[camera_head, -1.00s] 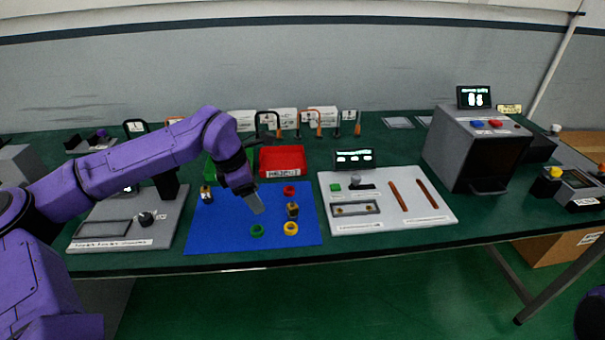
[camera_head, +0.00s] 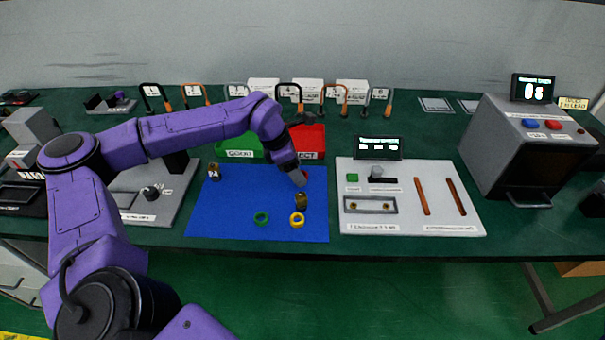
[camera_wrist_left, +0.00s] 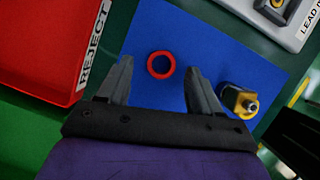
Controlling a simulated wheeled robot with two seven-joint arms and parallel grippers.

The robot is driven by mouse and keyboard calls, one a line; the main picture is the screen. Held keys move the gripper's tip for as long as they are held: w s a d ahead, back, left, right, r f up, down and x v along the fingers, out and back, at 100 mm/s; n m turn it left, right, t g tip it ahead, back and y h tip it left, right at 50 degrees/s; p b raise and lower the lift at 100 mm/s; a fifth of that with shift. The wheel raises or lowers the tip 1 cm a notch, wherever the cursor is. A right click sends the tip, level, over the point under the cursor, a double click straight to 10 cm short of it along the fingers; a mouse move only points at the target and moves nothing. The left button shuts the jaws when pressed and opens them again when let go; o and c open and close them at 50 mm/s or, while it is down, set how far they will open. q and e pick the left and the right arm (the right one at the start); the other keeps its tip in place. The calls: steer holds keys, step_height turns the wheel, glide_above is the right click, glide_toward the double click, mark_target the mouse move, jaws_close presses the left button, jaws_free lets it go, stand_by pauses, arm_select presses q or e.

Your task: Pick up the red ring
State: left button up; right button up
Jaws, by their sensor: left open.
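The red ring (camera_wrist_left: 161,65) lies flat on the blue mat (camera_wrist_left: 220,30). In the head view only a bit of the ring (camera_head: 306,174) shows beside my gripper. My left gripper (camera_head: 299,180) is over the back right part of the mat. In the left wrist view the left gripper (camera_wrist_left: 157,88) is open, with the ring between and slightly beyond its two fingertips. The gripper is empty. My right gripper is not in view.
A green ring (camera_head: 261,218), a yellow ring (camera_head: 297,220) and a small brass-coloured part (camera_head: 301,201) are on the mat near the gripper. The red reject bin (camera_head: 312,141) and green good bin (camera_head: 239,148) stand behind. A white board (camera_head: 410,215) lies to the right.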

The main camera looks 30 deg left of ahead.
arm_select(q)
steer(key=shift+d+f, duration=0.1)
steer(key=shift+f, duration=0.25)
steer(key=c, duration=1.1)
steer(key=shift+w, duration=0.1)
